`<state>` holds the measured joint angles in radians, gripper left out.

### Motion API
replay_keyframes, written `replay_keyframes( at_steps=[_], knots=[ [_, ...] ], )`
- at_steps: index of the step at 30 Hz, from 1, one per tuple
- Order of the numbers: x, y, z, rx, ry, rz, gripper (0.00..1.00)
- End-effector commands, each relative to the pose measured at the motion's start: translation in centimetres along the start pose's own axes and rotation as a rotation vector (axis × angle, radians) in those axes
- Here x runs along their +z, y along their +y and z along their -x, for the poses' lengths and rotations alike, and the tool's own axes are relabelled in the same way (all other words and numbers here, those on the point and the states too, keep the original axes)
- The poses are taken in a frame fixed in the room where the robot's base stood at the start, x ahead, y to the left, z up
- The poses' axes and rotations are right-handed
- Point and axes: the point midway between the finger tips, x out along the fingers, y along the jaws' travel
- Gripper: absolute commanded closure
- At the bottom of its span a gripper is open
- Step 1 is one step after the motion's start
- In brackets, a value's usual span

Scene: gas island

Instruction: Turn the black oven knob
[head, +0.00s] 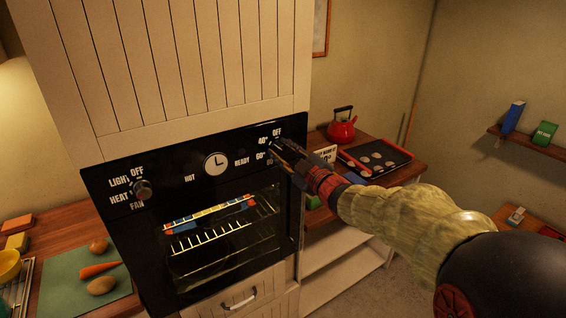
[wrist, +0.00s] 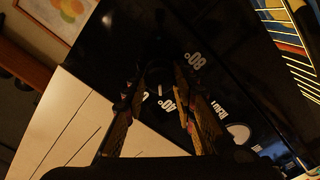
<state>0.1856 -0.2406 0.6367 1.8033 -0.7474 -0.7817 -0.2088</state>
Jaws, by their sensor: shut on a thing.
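The black oven knob (wrist: 158,76) sits on the black oven panel, between my gripper's fingers in the wrist view. A small white mark on it points down in that view, toward the OFF and 40 labels. My gripper (wrist: 160,82) is shut on this knob, with one finger on each side. In the head view my gripper (head: 275,146) reaches the right end of the oven panel (head: 188,180), among the OFF, 40 and 60 labels, and hides most of the knob there. Another knob (head: 142,189) is at the panel's left end, beside the LIGHT, HEAT and FAN labels.
A clock dial (head: 216,164) is mid-panel above the oven window (head: 220,235). A red kettle (head: 342,126) and a baking tray (head: 381,156) stand on the right counter. Carrot and potatoes lie on a green board (head: 75,268) at left. Open floor shows at lower right.

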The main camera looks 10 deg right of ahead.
Motion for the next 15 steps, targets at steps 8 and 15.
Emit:
replay_keyframes(
  at_steps=[8,15],
  knots=[
    [0.14,-0.23,-0.02,-0.001,0.0,0.126,0.98],
    [0.04,-0.15,-0.01,-0.001,0.0,0.166,0.98]
  ],
)
